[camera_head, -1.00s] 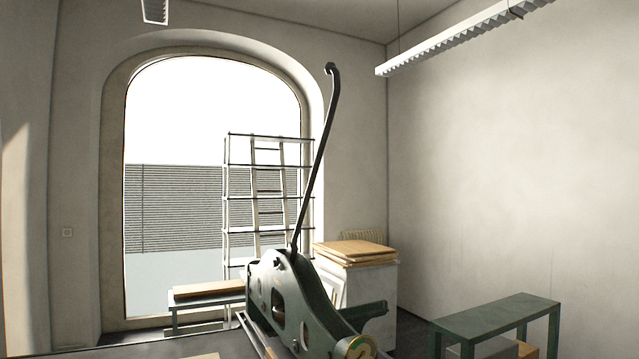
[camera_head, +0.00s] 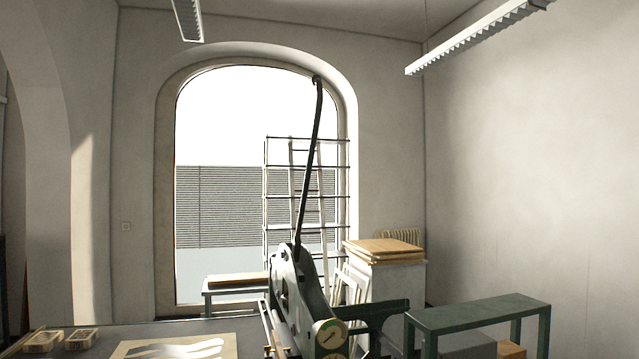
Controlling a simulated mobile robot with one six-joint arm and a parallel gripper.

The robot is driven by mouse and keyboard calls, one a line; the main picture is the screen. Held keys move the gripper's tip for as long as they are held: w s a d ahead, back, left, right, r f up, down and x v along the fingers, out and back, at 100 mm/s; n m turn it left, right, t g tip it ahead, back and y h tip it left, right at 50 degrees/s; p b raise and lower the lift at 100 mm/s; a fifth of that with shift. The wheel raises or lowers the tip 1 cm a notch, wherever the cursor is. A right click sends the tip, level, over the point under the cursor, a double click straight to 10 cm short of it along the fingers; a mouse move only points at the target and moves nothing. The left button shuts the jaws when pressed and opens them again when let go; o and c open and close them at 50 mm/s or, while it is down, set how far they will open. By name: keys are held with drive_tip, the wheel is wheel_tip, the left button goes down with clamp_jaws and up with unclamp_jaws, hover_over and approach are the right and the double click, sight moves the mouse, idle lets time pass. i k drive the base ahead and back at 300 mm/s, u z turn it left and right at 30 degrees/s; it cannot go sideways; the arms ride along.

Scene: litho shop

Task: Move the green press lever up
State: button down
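The green press (camera_head: 292,283) stands at the lower middle of the head view, with a round gauge-like disc (camera_head: 330,334) on its near end. Its long dark lever (camera_head: 309,165) rises steeply from the top of the press, leaning slightly right, and ends in a small hook in front of the bright window. My gripper is not in the head view, and nothing is seen touching the lever.
A dark table (camera_head: 130,332) with a pale printed sheet (camera_head: 180,347) and small wooden boxes (camera_head: 80,339) is at lower left. A green bench (camera_head: 480,311) stands at right. Behind are a white cabinet (camera_head: 385,280) with boards on top, a shelf rack (camera_head: 340,197) and a low table (camera_head: 222,293).

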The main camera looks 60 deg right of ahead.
sight(317, 81)
drive_tip(key=k, duration=1.4)
drive_tip(key=z, duration=0.6)
drive_tip(key=i, duration=1)
drive_tip(key=z, duration=0.05)
